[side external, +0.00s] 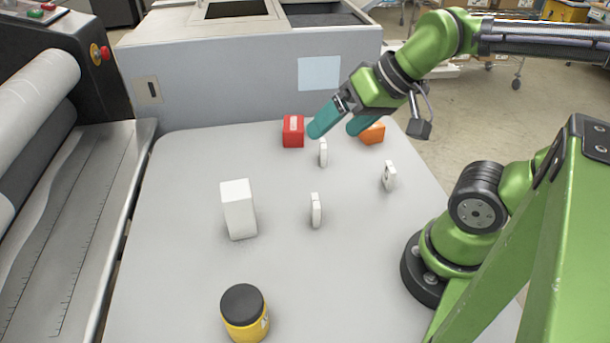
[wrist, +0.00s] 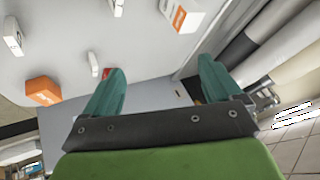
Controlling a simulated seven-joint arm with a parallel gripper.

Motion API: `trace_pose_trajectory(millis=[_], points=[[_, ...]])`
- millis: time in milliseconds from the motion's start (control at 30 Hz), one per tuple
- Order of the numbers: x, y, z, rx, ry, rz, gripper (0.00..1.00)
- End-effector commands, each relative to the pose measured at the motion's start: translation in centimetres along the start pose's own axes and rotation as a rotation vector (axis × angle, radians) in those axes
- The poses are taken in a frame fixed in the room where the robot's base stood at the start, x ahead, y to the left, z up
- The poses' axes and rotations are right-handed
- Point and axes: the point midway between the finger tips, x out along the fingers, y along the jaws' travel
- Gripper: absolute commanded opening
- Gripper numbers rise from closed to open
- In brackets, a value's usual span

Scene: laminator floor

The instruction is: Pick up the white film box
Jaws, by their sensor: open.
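The white film box, which I take to be the tall white box (side external: 238,210), stands upright left of the table's middle. In the wrist view a white box with an orange label (wrist: 182,14), apparently the same one, is at the top, cut by the frame edge. My gripper (side external: 333,130) is at the far side of the table, well away from the box. Its two teal fingers are spread apart with nothing between them; they also show in the wrist view (wrist: 161,67).
A red box (side external: 293,133) and an orange box (side external: 372,134) are close to my fingers. Slim white pieces (side external: 323,153), (side external: 316,210) and (side external: 389,176) stand on the table. A yellow jar (side external: 246,322) with black lid stands in front. A roller machine (side external: 40,95) borders the left.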

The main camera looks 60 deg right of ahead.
Motion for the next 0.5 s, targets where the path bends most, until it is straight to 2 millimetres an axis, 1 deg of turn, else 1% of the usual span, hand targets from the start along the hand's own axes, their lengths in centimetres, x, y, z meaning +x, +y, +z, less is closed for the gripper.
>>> trace_pose_trajectory(millis=[133, 200, 267, 367, 500], points=[[0.1, -0.1, 0.1, -0.004, -0.008, -0.001, 0.92], [0.8, -0.1, 0.4, -0.009, -0.039, 0.006, 0.92], [1.6, -0.5, 0.3, -0.021, -0.072, 0.013, 0.92], [3.0, -1.8, -0.7, -0.074, -0.143, 0.034, 0.92], [5.8, -4.4, -2.5, -0.261, -0.275, 0.068, 0.92]])
